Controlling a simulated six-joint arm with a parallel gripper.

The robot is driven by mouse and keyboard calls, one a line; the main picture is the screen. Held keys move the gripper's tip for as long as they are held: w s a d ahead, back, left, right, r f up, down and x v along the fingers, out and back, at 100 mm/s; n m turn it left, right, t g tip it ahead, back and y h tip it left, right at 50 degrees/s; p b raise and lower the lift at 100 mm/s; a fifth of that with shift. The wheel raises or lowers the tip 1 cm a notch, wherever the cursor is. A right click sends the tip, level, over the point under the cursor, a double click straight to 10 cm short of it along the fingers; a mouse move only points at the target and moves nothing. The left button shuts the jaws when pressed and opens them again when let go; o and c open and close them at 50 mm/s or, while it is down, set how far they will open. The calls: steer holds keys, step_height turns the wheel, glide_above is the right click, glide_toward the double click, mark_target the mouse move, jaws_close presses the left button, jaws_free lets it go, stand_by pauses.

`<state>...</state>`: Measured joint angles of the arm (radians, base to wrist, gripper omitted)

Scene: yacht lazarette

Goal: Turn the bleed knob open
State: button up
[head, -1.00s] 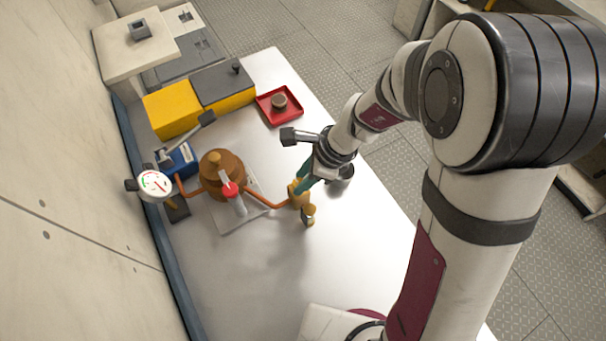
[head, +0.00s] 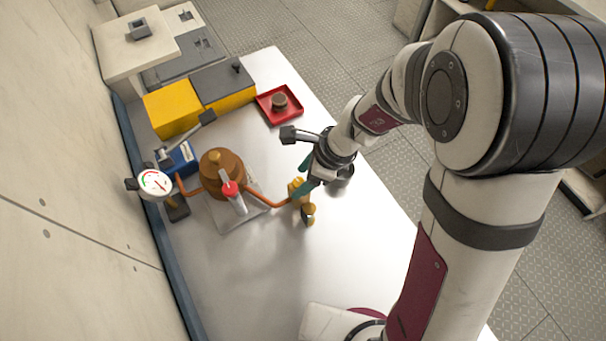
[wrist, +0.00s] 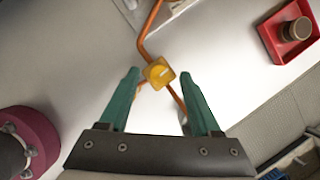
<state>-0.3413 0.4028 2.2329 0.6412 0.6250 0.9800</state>
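The bleed knob (wrist: 159,73) is yellow with a pale mark across its face. It sits on an orange-brown pipe (wrist: 146,40) in the wrist view. In the head view, brass-coloured fittings (head: 308,213) stand at the right end of that pipe, partly covered by my gripper. My gripper (wrist: 159,75) has two teal fingers, spread apart, one on each side of the knob. A gap shows on both sides, so they are not clamped on it. In the head view my gripper (head: 306,176) is just above and beside the fittings; exact height is hard to tell.
A brown domed vessel (head: 222,172) with a red-topped part (head: 230,188) stands left of the fittings. A gauge (head: 155,183) and blue box (head: 180,160) are further left. A red tray (head: 268,109) holds a brown cylinder (head: 279,101). The front bench surface (head: 245,270) is clear.

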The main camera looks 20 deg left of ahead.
steer(key=v, duration=1.5)
steer(key=shift+r, duration=0.4)
steer(key=shift+d, duration=0.1)
steer(key=s+d+n+h, duration=0.1)
steer(key=s+d+n, duration=0.3)
steer(key=s, duration=0.4)
steer(key=s+d+f+n+h, duration=0.1)
steer(key=s+d+n, duration=0.4)
steer(key=s+n, duration=0.2)
steer(key=shift+s+d+f+n+h, duration=0.2)
steer(key=shift+s+n+h, duration=0.15)
steer(key=shift+s, duration=0.2)
